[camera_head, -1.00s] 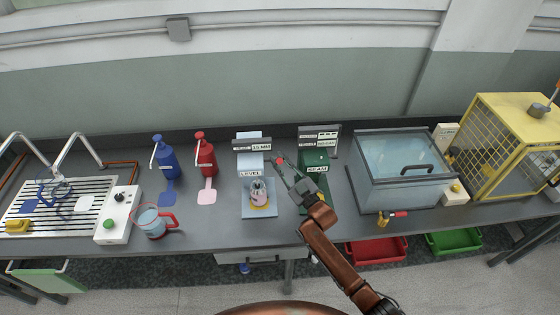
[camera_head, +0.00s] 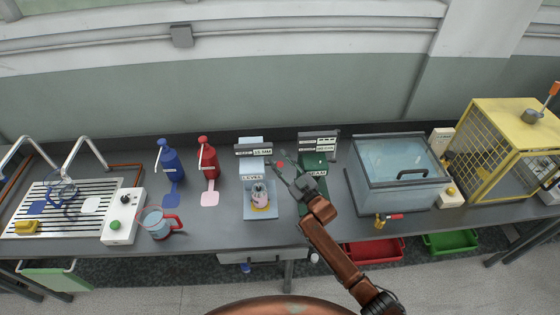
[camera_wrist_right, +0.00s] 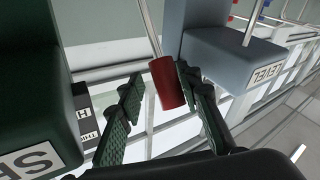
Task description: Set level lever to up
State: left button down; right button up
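The LEVEL machine (camera_head: 254,171) is pale blue-grey and stands mid-bench, with a small jar (camera_head: 260,196) on its base. Its lever shows as a thin rod with a red knob (camera_head: 280,164) on the machine's right side. In the right wrist view the red knob (camera_wrist_right: 167,83) is between the fingertips of my right gripper (camera_wrist_right: 160,95). The fingers are spread, with a clear gap on the left; the right finger is close to the knob, and contact cannot be told. My left gripper is out of view.
A lidded glass tank (camera_head: 398,198) and yellow cage (camera_head: 520,125) are further right. Red (camera_head: 208,158) and blue (camera_head: 168,160) pump bottles and a jug (camera_head: 156,222) stand left.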

jog(key=shift+o, duration=0.2)
jog(key=shift+s, duration=0.1)
jog(key=shift+s+d+f, duration=0.2)
jog(key=shift+s, duration=0.05)
jog(key=v, duration=1.1)
jog(key=shift+d, duration=0.1)
